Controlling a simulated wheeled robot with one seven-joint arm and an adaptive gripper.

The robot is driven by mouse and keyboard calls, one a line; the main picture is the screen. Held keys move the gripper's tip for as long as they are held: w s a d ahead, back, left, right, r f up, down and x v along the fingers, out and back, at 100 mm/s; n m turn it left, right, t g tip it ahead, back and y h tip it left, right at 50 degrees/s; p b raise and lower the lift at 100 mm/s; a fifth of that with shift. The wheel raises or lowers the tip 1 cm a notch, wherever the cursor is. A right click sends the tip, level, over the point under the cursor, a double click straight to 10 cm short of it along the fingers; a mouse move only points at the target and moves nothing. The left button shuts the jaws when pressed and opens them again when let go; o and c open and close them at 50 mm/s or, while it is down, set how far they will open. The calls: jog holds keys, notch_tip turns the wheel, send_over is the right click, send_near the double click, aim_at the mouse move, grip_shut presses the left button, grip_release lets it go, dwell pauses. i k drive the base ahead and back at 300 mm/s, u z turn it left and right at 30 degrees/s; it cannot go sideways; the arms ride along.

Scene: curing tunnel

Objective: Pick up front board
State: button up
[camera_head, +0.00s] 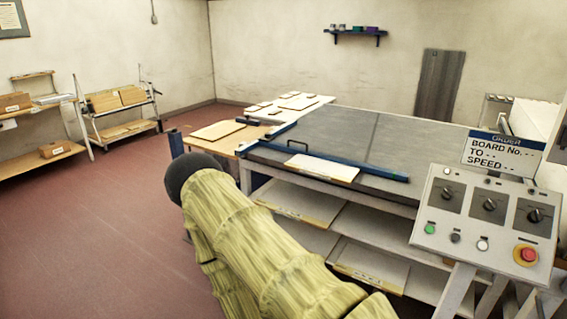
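A thick arm in a yellowish wrinkled sleeve, seemingly mine, rises from the bottom middle toward the left and ends in a dark round part. No gripper fingers show, and nothing is seen touching the board.
Boards (300,204) lie on the shelves under the bed, partly behind the arm. A wooden board (218,130) and several small pale pieces lie on the tables behind left. A control panel (487,218) with a red button stands at right. Open red floor (90,235) is at left.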

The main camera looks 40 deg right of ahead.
aim_at(343, 174)
jog(key=i, duration=1.45)
jog(key=z, duration=1)
jog(key=i, duration=0.75)
jog(key=z, duration=1.2)
jog(key=i, duration=0.3)
jog(key=z, duration=0.25)
